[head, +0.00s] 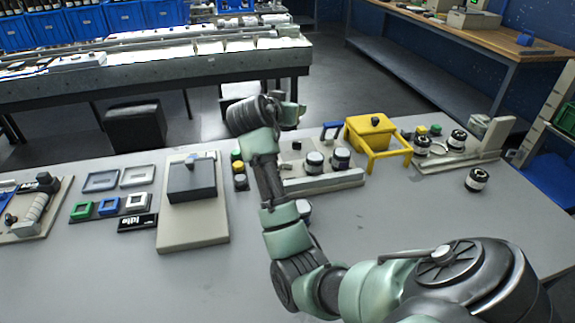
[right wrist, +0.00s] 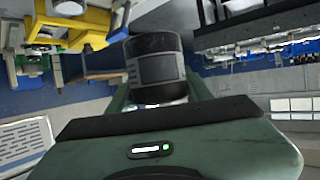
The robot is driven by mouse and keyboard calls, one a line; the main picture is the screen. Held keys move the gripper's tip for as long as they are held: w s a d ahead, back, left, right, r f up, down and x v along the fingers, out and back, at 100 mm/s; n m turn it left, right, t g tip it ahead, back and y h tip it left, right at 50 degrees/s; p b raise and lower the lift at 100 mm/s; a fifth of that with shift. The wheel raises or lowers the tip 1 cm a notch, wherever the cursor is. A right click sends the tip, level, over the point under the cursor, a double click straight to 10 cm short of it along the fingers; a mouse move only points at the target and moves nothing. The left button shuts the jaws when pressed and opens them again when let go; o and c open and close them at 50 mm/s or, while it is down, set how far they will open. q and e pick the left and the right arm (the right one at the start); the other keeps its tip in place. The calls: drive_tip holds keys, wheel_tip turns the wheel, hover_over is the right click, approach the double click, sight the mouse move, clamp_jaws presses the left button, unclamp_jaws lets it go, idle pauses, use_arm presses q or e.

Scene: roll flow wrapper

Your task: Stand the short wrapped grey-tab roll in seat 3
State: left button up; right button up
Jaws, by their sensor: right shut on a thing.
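My right arm reaches up over the table in the head view. Its gripper (right wrist: 157,98) is shut on a short dark roll (right wrist: 155,66) with a grey panel on its side, seen in the right wrist view. The roll is held clear of the table. In the head view I cannot clearly make out the roll at the hand. A light rack (head: 330,183) stands behind and right of my forearm, with two white-and-black rolls (head: 315,162) (head: 341,158) standing at it. My arm hides part of the rack, and I cannot tell which place is seat 3. My left gripper is not in view.
A yellow stand (head: 376,129) is right of the rack. Several dark-topped rolls stand at the far right, one alone (head: 477,180). A dark box on a beige base (head: 193,228), small coloured frames (head: 110,207) and an Idle sign (head: 137,223) are left. The front table is mostly clear.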

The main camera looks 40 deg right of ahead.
wheel_tip(320, 180, down, 17)
drive_tip(key=shift+f+p, duration=0.15)
drive_tip(key=shift+p, duration=0.15)
drive_tip(key=o, duration=1.1)
drive_tip(key=shift+f, duration=0.15)
drive_tip(key=shift+o, duration=0.7)
